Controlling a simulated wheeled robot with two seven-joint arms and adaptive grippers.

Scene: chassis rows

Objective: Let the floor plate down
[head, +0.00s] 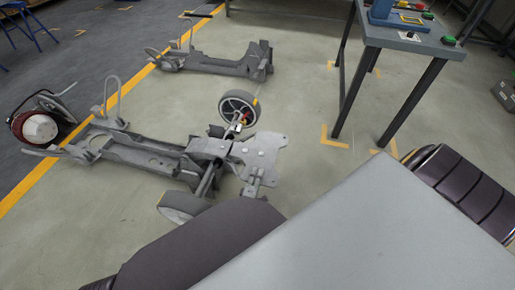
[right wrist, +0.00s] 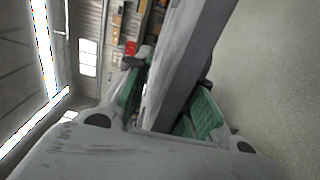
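A large flat grey panel, which I take for the floor plate (head: 370,230), fills the lower right of the head view, close to the camera. In the right wrist view a long grey edge piece (right wrist: 180,75) runs between the green-padded fingers of my right gripper (right wrist: 165,115). The fingers lie against it on both sides, and it looks gripped. The near chassis (head: 150,155) rests on the floor beyond the panel, with a wheel (head: 238,107) and bracket plate (head: 262,155) at its near end. I cannot make out either gripper in the head view.
A second chassis (head: 215,63) lies further back. A grey table (head: 410,38) with tools and buttons stands at the upper right. A red and white round object (head: 37,128) is at the far left. Floor is clear between the chassis and the table.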

